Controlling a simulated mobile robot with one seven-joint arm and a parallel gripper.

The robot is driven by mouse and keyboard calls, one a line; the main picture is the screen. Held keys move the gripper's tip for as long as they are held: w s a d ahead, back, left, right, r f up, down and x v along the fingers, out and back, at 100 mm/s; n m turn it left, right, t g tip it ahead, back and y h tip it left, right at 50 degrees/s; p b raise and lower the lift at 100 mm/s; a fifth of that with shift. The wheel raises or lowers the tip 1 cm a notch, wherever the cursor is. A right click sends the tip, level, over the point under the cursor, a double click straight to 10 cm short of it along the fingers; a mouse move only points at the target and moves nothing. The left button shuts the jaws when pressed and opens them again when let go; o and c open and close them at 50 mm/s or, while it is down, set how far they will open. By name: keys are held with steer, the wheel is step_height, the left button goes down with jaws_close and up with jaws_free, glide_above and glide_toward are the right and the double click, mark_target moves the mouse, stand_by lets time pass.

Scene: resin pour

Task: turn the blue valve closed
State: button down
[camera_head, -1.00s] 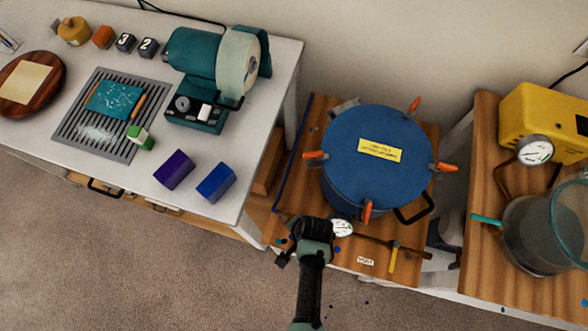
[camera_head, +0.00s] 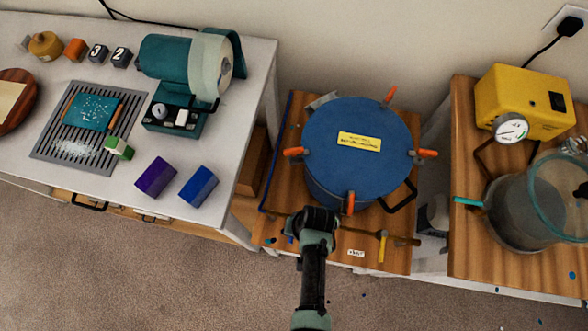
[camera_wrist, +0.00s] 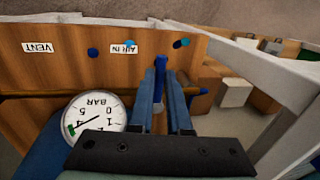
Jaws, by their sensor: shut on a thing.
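In the wrist view the blue valve (camera_wrist: 160,66) shows as a narrow blue handle, pointing away from the gripper in the picture. My gripper (camera_wrist: 161,88) is shut on it, one finger on each side. The "AIR IN" label (camera_wrist: 124,47) is just left of the handle, upside down. In the head view my gripper (camera_head: 316,218) is at the front of the blue pot (camera_head: 345,178), and the valve is hidden there.
A round gauge (camera_wrist: 95,114) sits close left of the fingers. A yellow handle (camera_head: 382,250) is right of my gripper on the wooden stand (camera_head: 276,228). Orange clamps ring the pot, and a black loop handle (camera_head: 402,199) sticks out at its front right.

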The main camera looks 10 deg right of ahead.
steer(key=c, duration=0.9)
jaws_free()
steer(key=shift+o, duration=0.2)
steer(key=shift+r, duration=0.1)
step_height(320, 180, up, 12)
steer(key=d, duration=0.2)
steer(key=shift+s+d+r+p, duration=0.25)
steer(key=shift+s+p, duration=0.05)
steer(key=shift+s, duration=0.05)
